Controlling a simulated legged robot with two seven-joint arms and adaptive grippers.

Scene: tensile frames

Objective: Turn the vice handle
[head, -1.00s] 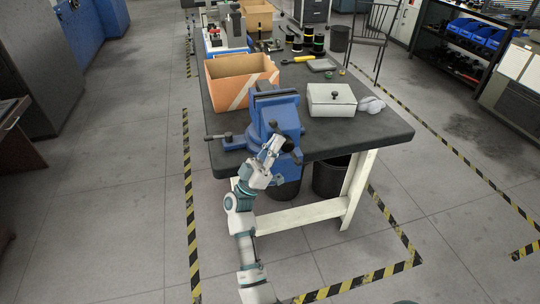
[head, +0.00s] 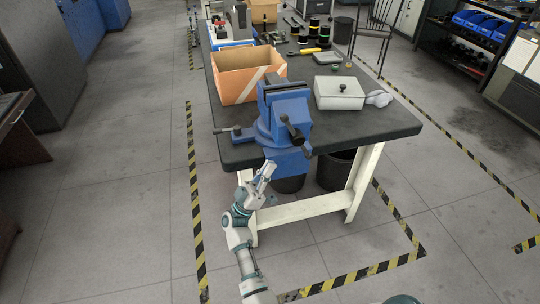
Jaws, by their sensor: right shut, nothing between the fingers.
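The blue vice (head: 284,110) stands on the near edge of the dark workbench (head: 365,126). Its dark handle (head: 292,130) hangs on the front face of the vice, slanting down to the right. A second small bar (head: 228,130) sticks out at the left of the vice base. My right gripper (head: 268,168) is shut and empty, below and in front of the vice, at about the height of the bench edge in the picture. It appears apart from the handle. My left gripper is not in view.
An open cardboard box (head: 246,74) stands behind the vice at left. A white lidded box (head: 339,93) and a crumpled grey cloth (head: 379,98) lie to its right. Bench legs (head: 364,185) and a dark bin (head: 335,172) are below. The floor left of the bench is clear.

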